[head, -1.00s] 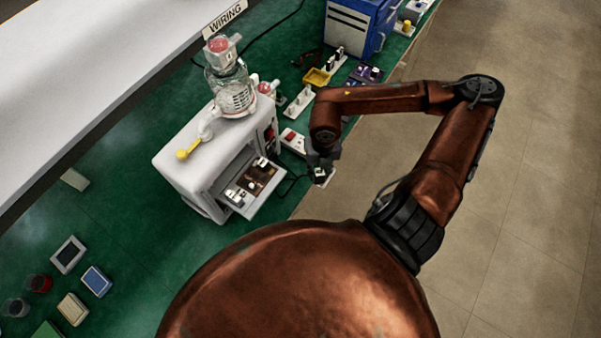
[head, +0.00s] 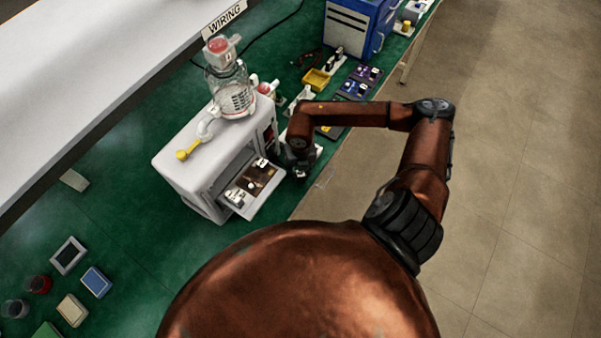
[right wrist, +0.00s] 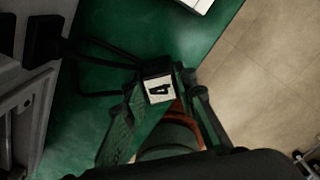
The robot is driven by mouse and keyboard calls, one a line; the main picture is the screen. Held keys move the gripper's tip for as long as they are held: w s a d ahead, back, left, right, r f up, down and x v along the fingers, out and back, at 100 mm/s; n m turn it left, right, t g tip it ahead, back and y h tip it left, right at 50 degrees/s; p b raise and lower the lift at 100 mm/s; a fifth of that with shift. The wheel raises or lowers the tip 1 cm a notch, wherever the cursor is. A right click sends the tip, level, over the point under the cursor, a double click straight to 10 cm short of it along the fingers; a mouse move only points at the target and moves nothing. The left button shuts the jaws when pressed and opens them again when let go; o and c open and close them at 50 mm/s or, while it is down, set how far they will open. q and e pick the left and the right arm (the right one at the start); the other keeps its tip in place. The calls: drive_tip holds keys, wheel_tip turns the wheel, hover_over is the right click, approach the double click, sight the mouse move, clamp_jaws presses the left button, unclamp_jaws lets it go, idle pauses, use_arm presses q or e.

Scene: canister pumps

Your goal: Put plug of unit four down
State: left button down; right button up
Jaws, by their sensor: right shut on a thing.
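The plug of unit four (right wrist: 159,90) is a dark block with a white label marked 4, seen in the right wrist view. My right gripper (right wrist: 160,98) is shut on it, with a finger on either side, above the green bench top. In the head view my right gripper (head: 301,170) is beside the open drawer (head: 262,202) of the white unit, and the plug there is mostly hidden. Dark cable runs left of the plug in the wrist view. I cannot tell whether the plug touches the bench. My left gripper is not in view.
The white pump unit (head: 185,165) stands left of my right gripper, with a glass jar (head: 232,92) on top. White socket strips lie behind the arm, near a yellow tray (head: 316,79) and a blue case (head: 352,28).

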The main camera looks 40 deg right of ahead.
sight(300, 173)
drive_tip(key=shift+f, duration=0.15)
drive_tip(key=o, duration=1.2)
drive_tip(key=shift+c, duration=0.2)
wheel_tip(300, 173, up, 12)
drive_tip(key=shift+r, duration=0.25)
